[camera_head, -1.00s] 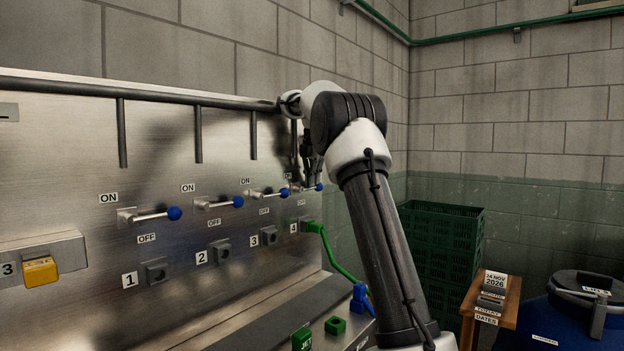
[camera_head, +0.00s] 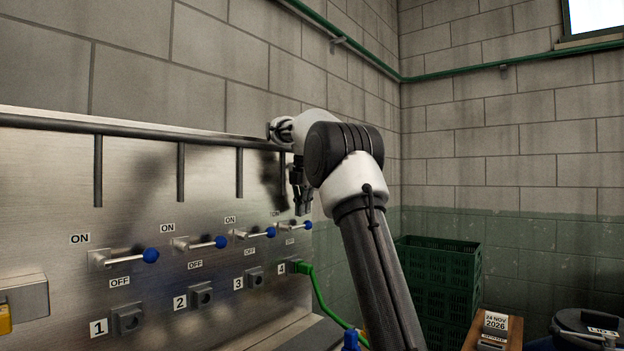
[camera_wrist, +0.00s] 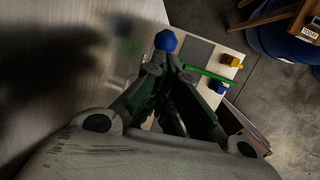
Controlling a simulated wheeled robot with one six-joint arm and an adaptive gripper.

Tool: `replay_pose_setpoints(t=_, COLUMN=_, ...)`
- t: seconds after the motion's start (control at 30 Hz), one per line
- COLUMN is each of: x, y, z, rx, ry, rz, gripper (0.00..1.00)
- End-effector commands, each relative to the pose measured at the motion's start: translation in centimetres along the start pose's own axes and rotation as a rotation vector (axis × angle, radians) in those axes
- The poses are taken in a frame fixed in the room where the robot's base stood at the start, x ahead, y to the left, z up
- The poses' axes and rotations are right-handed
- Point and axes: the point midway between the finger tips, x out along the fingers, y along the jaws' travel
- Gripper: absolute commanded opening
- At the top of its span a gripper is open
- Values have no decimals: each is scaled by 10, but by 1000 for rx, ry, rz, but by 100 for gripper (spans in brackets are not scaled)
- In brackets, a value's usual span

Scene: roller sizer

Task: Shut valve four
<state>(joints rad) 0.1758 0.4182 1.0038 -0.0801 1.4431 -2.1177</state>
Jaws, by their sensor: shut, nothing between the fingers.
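Valve four's lever (camera_head: 292,227) is a thin metal handle with a blue ball end, the farthest of a row on the steel panel. It sticks out roughly level, like the others, with an ON label above and an OFF label near it. My gripper (camera_head: 303,211) is shut and empty, pointing down just above this lever's ball. In the wrist view my gripper (camera_wrist: 172,72) shows its fingers together, with a blue ball (camera_wrist: 166,41) just beyond the tips. Whether they touch I cannot tell.
The levers of valves one (camera_head: 128,256), two (camera_head: 200,243) and three (camera_head: 255,233) stand nearer along the panel. A green hose (camera_head: 318,290) is plugged in below valve four. Dark bars hang from the rail above. Green crates (camera_head: 437,270) stand behind my arm.

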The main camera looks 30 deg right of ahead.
Motion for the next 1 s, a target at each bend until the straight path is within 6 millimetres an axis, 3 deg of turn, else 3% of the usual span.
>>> replay_pose_setpoints(t=0.07, x=-11, y=-1, z=-6, rx=-1, ry=-1, rz=2, gripper=0)
replay_pose_setpoints(t=0.37, x=-44, y=0, z=3, rx=1, ry=-3, rz=4, gripper=0)
replay_pose_setpoints(t=0.63, x=-85, y=0, z=12, rx=1, ry=-3, rz=5, gripper=0)
replay_pose_setpoints(t=1.0, x=-107, y=-1, z=16, rx=1, ry=-2, rz=3, gripper=0)
